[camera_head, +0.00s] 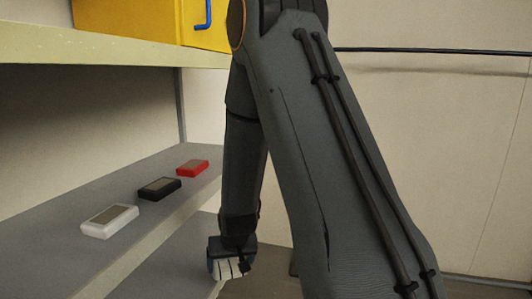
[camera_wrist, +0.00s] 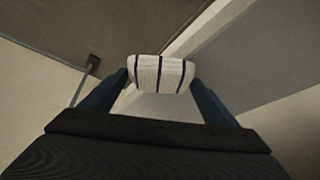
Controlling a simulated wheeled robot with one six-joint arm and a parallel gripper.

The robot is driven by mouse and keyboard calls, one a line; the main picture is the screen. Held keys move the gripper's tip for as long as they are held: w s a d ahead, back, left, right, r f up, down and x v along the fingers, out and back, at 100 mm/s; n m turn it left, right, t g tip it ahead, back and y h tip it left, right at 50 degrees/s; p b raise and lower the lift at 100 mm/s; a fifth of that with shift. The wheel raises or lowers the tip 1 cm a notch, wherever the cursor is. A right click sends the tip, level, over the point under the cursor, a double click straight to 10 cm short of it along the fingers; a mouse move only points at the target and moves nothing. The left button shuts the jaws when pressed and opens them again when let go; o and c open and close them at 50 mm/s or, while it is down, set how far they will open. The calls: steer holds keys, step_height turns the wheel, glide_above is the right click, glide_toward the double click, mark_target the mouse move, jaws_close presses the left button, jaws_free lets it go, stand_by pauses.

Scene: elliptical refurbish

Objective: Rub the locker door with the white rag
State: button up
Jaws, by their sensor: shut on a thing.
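A white rag (camera_wrist: 148,71) with dark stripes is between the two blue fingers of my gripper (camera_wrist: 160,76) in the wrist view. The fingers press on its left and right ends, so the gripper is shut on it. In the head view my gripper (camera_head: 229,266) hangs low, right of the lower shelf, with the rag (camera_head: 231,268) partly hidden by the fingers. A yellow locker (camera_head: 150,18) with a blue handle (camera_head: 207,14) stands on the upper shelf, well above the gripper. It is cut off by the top edge. The rag and the locker are apart.
The upper shelf (camera_head: 130,52) juts out under the locker. A grey shelf (camera_head: 140,225) below holds a white box (camera_head: 109,222), a black box (camera_head: 159,189) and a red box (camera_head: 192,168). A dark horizontal bar (camera_head: 430,51) runs along the pale wall on the right.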

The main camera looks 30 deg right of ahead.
steer(key=d+m, duration=0.1)
steer(key=d+r, duration=0.1)
steer(key=shift+w+d+r+m, duration=0.25)
steer(key=shift+w+d+m, duration=0.05)
steer(key=shift+w+m, duration=0.1)
steer(key=w+d+r+m+g, duration=0.1)
steer(key=w+d+r+m, duration=0.1)
steer(key=d+r+m, duration=0.3)
step_height(320, 180, up, 24)
steer(key=m+t+y, duration=0.3)
steer(key=m+y, duration=0.1)
steer(key=m, duration=0.4)
glide_above(236, 261)
steer(key=w+d, duration=0.6)
steer(key=d, duration=0.5)
steer(key=s+r+m+t+y+p, duration=0.1)
steer(key=s+r+m+t, duration=0.15)
steer(key=r, duration=1.75)
steer(key=s+r+m+t+y+p, duration=0.1)
steer(key=s+r+m+t, duration=0.15)
steer(key=r, duration=1.65)
steer(key=w+a+n, duration=0.1)
steer(key=w+a, duration=0.2)
steer(key=a, duration=0.1)
steer(key=shift+w+a+t, duration=0.3)
steer(key=shift+a, duration=0.1)
steer(key=shift+w+a+r, duration=0.1)
steer(key=shift+w+a, duration=0.55)
steer(key=shift+p, duration=0.3)
